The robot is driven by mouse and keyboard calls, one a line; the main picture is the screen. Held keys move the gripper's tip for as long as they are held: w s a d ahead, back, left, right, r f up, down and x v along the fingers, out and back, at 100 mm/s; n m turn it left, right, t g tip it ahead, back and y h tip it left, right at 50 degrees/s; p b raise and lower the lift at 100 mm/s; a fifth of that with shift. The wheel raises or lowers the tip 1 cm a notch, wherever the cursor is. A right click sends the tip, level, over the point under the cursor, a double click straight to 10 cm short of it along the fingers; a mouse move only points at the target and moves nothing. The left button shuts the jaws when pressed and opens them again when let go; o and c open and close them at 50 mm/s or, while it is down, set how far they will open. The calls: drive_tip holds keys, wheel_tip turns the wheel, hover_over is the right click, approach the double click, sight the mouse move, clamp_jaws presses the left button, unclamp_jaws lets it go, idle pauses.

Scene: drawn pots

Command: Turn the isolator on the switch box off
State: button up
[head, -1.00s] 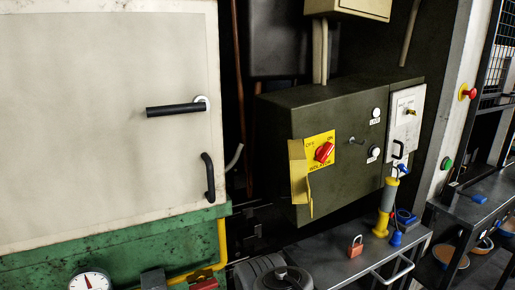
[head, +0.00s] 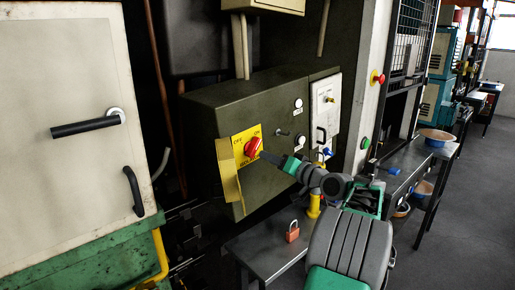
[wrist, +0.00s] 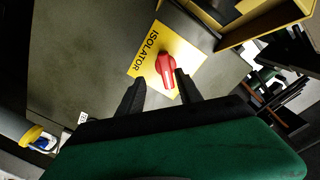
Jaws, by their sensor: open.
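The olive-green switch box (head: 202,122) hangs on the wall in the head view. In the earlier head frame the knob's handle leans toward ON. A yellow flap (head: 229,172) stands open at the plate's left edge. My gripper (head: 267,156) is in front of the plate, close to the knob. In the wrist view, the open fingers of my gripper (wrist: 159,78) point at the red knob (wrist: 166,68), which lies roughly between their tips. Contact cannot be told.
An orange padlock (head: 292,231) stands on the dark bench (head: 262,247) below the box. A small lever (head: 282,133) and white buttons are right of the knob. A pale cabinet with a black handle (head: 86,127) is at left. Floor (head: 465,200) at right is clear.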

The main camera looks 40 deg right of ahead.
sight(256, 148)
drive_tip(key=w+p, duration=0.1)
drive_tip(key=w, duration=0.2)
drive_tip(key=w+r+p, duration=0.1)
drive_tip(key=w, duration=0.3)
drive_tip(key=shift+a+r, duration=0.15)
drive_tip(key=shift+r, duration=0.05)
drive_tip(key=shift+w, duration=0.25)
drive_tip(key=shift+c, duration=0.3)
clamp_jaws()
